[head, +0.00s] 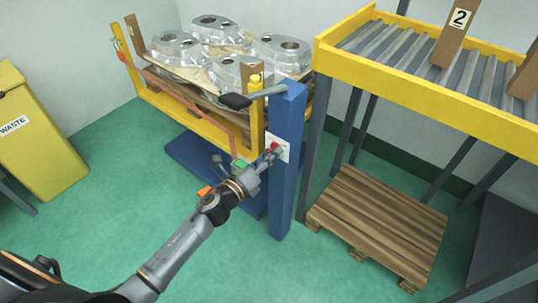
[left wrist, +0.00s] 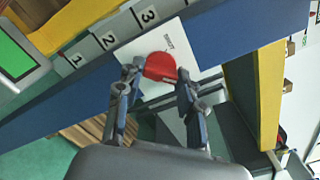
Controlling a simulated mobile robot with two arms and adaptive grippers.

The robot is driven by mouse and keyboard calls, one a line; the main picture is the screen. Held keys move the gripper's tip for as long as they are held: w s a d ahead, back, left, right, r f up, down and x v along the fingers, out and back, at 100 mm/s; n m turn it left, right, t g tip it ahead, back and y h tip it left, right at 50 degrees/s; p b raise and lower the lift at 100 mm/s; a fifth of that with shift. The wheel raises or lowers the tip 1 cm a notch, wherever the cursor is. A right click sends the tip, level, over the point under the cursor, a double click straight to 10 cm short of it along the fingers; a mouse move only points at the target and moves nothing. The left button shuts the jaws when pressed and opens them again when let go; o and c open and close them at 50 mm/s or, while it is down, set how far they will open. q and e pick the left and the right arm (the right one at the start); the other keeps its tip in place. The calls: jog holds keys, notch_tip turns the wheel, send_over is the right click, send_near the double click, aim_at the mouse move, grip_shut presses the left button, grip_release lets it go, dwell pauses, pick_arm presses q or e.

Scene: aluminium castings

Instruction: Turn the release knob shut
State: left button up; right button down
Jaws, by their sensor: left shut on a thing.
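The red release knob (head: 274,147) sits on a white plate (head: 285,154) on the blue post (head: 283,205). In the left wrist view the knob (left wrist: 160,67) lies between the two fingers of my left gripper (left wrist: 157,80), with small print on the plate beside it. My left gripper (head: 268,157) is shut on the knob, its arm reaching in from the lower left. The fingers hide part of the knob's sides, and I cannot read its exact setting. My right gripper is in neither view.
A yellow-framed rack (head: 215,122) holds several aluminium castings left of the post, with a black-ended lever (head: 236,101) above the knob. A roller conveyor (head: 405,62) and wooden pallet (head: 378,225) stand at right. A yellow waste bin (head: 38,135) is at left. Green floor is open in front.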

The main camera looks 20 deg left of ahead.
pick_arm(q)
jog(key=shift+n+p, duration=3.9)
jog(key=shift+n, duration=5.1)
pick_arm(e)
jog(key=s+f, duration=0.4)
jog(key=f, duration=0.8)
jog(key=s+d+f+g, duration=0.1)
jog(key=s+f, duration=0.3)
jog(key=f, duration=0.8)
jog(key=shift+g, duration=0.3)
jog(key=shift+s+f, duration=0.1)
pick_arm(q)
jog(key=o, duration=1.2)
jog(key=shift+c, duration=0.2)
jog(key=v, duration=1.2)
jog(key=shift+r, duration=0.1)
